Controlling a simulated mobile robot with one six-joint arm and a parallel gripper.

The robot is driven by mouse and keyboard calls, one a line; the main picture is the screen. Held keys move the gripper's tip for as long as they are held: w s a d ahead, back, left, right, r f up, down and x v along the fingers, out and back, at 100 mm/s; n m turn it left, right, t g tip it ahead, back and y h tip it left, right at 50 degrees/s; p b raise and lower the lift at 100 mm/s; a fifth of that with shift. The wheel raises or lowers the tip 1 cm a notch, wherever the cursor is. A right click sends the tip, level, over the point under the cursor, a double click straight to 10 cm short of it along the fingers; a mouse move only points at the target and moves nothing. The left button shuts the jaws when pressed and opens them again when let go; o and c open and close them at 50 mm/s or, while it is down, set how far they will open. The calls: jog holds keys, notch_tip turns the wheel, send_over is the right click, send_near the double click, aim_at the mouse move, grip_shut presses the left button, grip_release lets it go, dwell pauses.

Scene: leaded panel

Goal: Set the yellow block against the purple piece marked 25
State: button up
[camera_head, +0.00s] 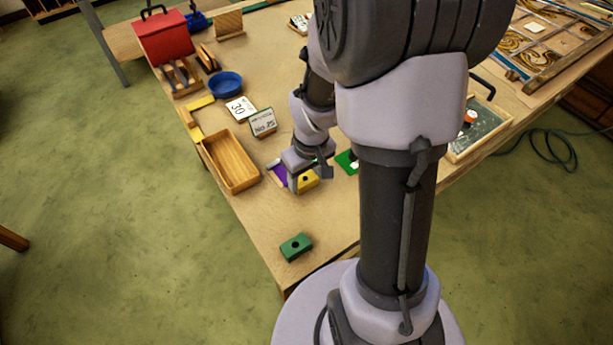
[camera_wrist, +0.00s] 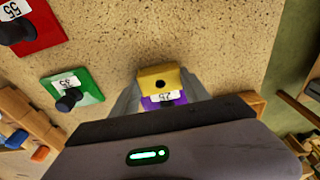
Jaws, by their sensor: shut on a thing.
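My gripper (camera_head: 304,184) is shut on the yellow block (camera_head: 309,181), low over the table. The purple piece (camera_head: 278,174) lies flat on the table just left of the block in the head view. In the wrist view the purple piece (camera_wrist: 152,102), with its white label reading 25, shows right beside the block, partly hidden by my gripper body. I cannot tell whether the two touch.
A green piece (camera_wrist: 88,83) with a dark knob and a red piece (camera_wrist: 42,28) marked 55 lie nearby. A green block (camera_head: 296,246) stands near the table's front corner. A wooden tray (camera_head: 231,163) stands left of the purple piece. The table between the tray and green block is clear.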

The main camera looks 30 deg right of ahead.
jog(key=shift+w, duration=0.15)
jog(key=o, duration=1.2)
